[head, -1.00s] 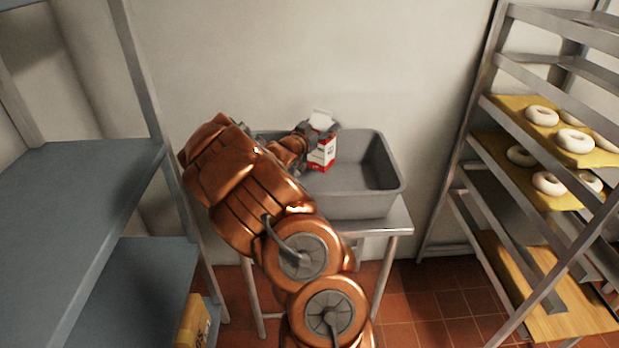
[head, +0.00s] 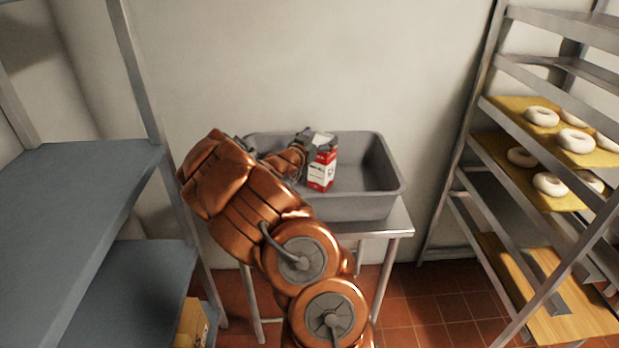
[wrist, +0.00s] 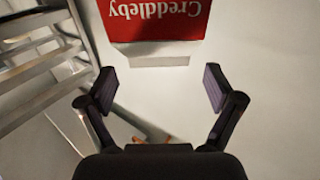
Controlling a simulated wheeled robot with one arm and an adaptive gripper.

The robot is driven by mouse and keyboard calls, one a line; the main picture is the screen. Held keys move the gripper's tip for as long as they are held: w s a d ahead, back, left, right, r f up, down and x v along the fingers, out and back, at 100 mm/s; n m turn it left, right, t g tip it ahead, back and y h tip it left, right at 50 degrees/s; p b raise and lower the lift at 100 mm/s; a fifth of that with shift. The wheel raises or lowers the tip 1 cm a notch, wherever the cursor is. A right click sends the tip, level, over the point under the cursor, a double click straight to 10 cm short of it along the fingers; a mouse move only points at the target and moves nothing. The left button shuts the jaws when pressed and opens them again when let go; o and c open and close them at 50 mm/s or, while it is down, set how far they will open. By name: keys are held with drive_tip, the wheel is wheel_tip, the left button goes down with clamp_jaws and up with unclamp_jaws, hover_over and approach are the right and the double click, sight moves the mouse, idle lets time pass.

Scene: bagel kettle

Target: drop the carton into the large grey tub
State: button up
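My gripper (head: 312,143) is at the carton's upper end, over the tub. In the wrist view my gripper (wrist: 159,89) has its two fingers spread wide with nothing between them. The carton's red face (wrist: 155,22) with upside-down lettering shows beyond the fingertips at the top. My arm hides the tub's left part in the head view.
The tub stands on a metal table (head: 390,222) against a wall. A rack (head: 470,150) with trays of bagels (head: 575,140) is at the right. Grey-blue shelves (head: 80,185) stand at the left, with a yellow box (head: 190,325) low down. The tub's right half is empty.

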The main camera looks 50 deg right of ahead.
drive_tip(key=shift+o, duration=0.3)
drive_tip(key=shift+f, duration=0.1)
drive_tip(key=shift+a, duration=0.95)
drive_tip(key=shift+s+a, duration=0.15)
drive_tip(key=shift+a, duration=1.25)
drive_tip(key=shift+s+a, duration=0.1)
drive_tip(key=shift+a, duration=1.3)
